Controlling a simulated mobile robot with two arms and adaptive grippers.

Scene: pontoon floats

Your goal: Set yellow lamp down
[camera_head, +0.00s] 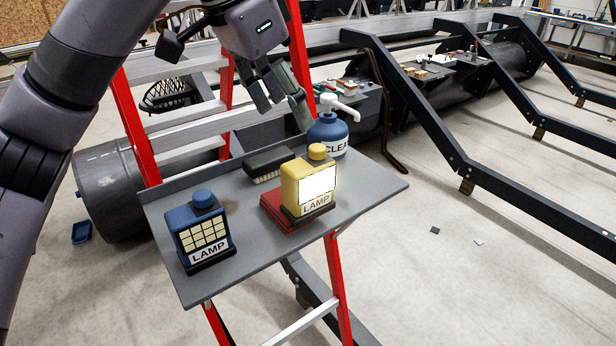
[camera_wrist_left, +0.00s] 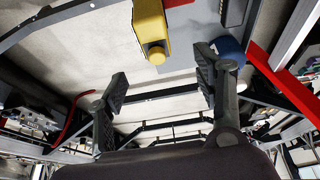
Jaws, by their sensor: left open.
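The yellow lamp (camera_head: 309,185) stands upright on the grey ladder platform (camera_head: 240,238), on or against a flat red item (camera_head: 273,207); the exact contact is hidden. My left gripper (camera_head: 280,98) is above and behind the platform, apart from the lamp, its fingers spread and empty. In the left wrist view, the yellow lamp (camera_wrist_left: 151,28) lies beyond the open fingers (camera_wrist_left: 160,92), with nothing between them. A blue lamp (camera_head: 202,232) stands at the platform's left end. My right gripper is not in view.
A blue pump bottle (camera_head: 328,132) and a dark brush-like block (camera_head: 268,162) stand at the platform's back. The red ladder rails (camera_head: 133,125) rise behind it. Black sloping beams (camera_head: 430,120) lie to the right. The platform is bare at front and right.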

